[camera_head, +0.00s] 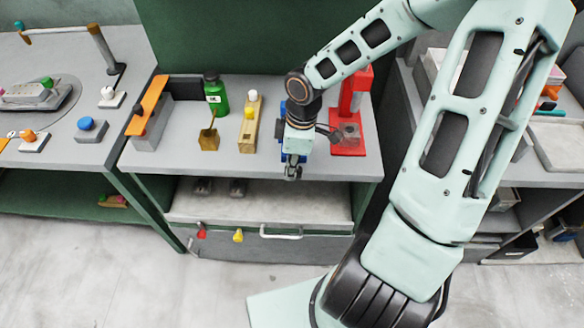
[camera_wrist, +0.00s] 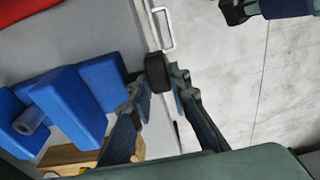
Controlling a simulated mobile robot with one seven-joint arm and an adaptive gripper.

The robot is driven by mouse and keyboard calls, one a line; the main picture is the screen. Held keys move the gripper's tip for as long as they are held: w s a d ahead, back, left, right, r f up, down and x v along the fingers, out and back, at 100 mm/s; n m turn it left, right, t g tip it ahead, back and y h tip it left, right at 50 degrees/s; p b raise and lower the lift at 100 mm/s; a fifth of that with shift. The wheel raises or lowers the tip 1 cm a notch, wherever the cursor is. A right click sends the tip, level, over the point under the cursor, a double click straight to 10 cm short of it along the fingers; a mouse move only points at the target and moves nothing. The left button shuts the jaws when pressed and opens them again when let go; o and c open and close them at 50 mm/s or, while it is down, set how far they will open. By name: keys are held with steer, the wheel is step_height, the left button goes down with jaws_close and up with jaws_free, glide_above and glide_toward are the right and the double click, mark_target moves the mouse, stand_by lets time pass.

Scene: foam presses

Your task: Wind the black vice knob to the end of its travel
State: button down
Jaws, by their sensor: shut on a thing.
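The blue vice (camera_wrist: 85,95) fills the left of the wrist view. In the head view it sits on the grey bench, mostly hidden behind my arm's end, with a little blue (camera_head: 283,110) showing. The black vice knob (camera_wrist: 157,72) is at the front of the vice, by the bench edge. My gripper (camera_wrist: 157,82) has one finger on each side of the knob and is shut on it. In the head view my gripper (camera_head: 292,172) hangs at the bench's front edge; the knob cannot be made out there.
A red press (camera_head: 348,145) stands close right of the vice. Left are a wooden block with a yellow top (camera_head: 249,125), a brass block (camera_head: 208,140), a green bottle (camera_head: 215,98) and an orange bar (camera_head: 148,105). Below is a drawer handle (camera_head: 281,235). Open floor lies in front.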

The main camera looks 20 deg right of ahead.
steer(key=shift+s+a+f+h+b, duration=0.1)
steer(key=shift+f+h+b, duration=0.1)
steer(key=shift+h+b, duration=0.35)
steer(key=shift+r+h, duration=0.1)
steer(key=shift+h, duration=0.15)
steer(key=c, duration=2.1)
jaws_free()
steer(key=shift+w+r, duration=0.2)
steer(key=shift+r, duration=0.4)
step_height(320, 180, up, 11)
steer(key=shift+a+f, duration=0.1)
steer(key=shift+a, duration=0.05)
